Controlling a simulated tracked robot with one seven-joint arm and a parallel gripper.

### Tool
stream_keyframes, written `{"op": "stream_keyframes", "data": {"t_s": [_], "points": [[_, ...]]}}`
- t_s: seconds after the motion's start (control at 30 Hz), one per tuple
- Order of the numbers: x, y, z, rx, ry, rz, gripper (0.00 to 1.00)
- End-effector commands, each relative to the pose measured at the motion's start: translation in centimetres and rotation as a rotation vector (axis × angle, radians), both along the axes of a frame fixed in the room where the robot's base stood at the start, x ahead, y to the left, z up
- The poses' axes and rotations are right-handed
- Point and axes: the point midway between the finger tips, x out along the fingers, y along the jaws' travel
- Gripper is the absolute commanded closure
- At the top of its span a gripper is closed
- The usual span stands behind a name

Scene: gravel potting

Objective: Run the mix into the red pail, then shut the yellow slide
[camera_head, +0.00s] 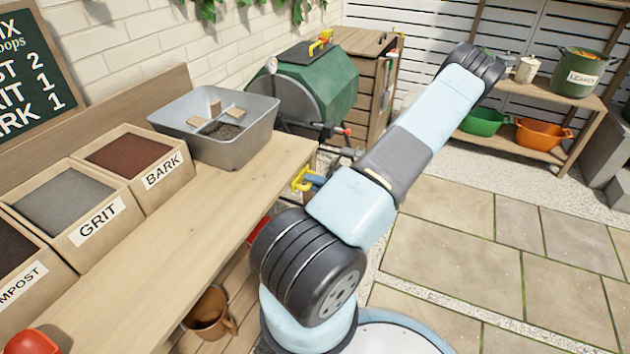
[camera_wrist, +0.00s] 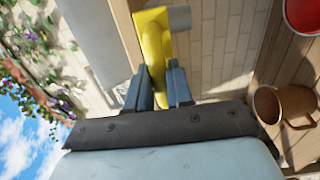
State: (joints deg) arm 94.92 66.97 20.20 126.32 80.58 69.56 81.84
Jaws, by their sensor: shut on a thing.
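The yellow slide (camera_head: 298,180) sticks out at the front end of the bench, below the grey metal tub. My gripper (camera_head: 314,181) is shut on its handle. In the wrist view the yellow slide (camera_wrist: 153,45) sits between the two fingers of my gripper (camera_wrist: 160,88). The tub (camera_head: 240,142) stands on the bench and holds dark mix (camera_head: 222,130) on its floor. The red pail (camera_head: 258,232) is below the bench edge, mostly hidden by my arm. Part of it shows at the top right of the wrist view (camera_wrist: 302,15). I cannot see any flow of mix.
Bins of bark (camera_head: 140,160) and grit (camera_head: 75,215) stand on the bench. A copper mug (camera_head: 210,315) is below the bench front. A green drum (camera_head: 315,90) is behind the tub. A shelf at the back right holds green and orange tubs (camera_head: 543,133). The paving is clear.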

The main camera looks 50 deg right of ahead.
Motion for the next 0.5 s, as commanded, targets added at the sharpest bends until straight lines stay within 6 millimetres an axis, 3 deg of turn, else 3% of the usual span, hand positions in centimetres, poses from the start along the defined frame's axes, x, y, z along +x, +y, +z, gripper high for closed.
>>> {"op": "stream_keyframes", "data": {"t_s": [0.5], "points": [[-1.3, -0.4, 0.0, -0.001, 0.0, 0.0, 1.0]]}}
